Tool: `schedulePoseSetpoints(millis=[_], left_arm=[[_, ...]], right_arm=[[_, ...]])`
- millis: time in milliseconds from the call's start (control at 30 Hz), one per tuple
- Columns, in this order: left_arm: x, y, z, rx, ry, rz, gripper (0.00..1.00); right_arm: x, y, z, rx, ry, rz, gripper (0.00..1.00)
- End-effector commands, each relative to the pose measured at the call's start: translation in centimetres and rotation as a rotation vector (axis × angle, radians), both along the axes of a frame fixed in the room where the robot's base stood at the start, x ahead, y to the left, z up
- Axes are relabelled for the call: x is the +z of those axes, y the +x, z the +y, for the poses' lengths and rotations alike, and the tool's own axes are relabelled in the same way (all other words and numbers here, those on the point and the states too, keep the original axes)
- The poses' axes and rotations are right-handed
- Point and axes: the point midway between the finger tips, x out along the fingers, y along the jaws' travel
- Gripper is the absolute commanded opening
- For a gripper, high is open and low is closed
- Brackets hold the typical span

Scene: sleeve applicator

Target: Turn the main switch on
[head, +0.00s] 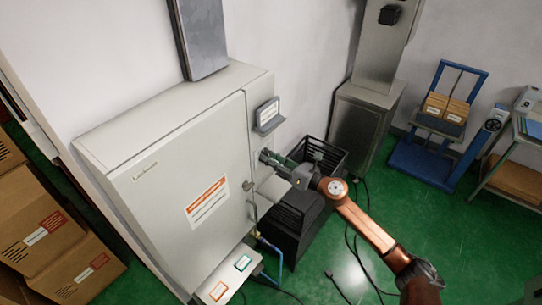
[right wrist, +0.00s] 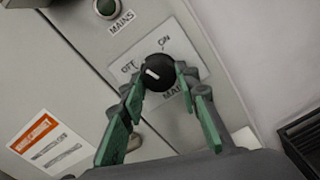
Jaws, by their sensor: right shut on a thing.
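The main switch (right wrist: 158,72) is a round black knob on a white plate marked OFF and ON, on the side of the grey cabinet (head: 170,165). Its white mark lies toward the OFF label at the left. My right gripper (right wrist: 160,80) has its green-padded fingers around the knob, one on each side, and is shut on it. In the head view the right gripper (head: 268,157) reaches the cabinet's right side and hides the knob. My left gripper is not in view.
A dark green round lamp or button (right wrist: 107,7) labelled MAINS sits above the switch. A small display (head: 268,114) juts from the cabinet above the gripper. A black crate (head: 298,215) stands close beside the cabinet. Green floor is open at the lower right, with loose cables.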

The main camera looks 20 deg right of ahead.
Motion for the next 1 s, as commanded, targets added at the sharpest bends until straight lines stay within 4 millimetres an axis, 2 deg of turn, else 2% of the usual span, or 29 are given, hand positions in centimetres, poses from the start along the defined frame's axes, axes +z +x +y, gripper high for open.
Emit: schedulePoseSetpoints(millis=[1000], left_arm=[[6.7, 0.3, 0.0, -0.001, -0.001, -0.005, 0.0]], right_arm=[[0.5, -0.1, 0.1, -0.003, 0.727, 0.565, 0.05]])
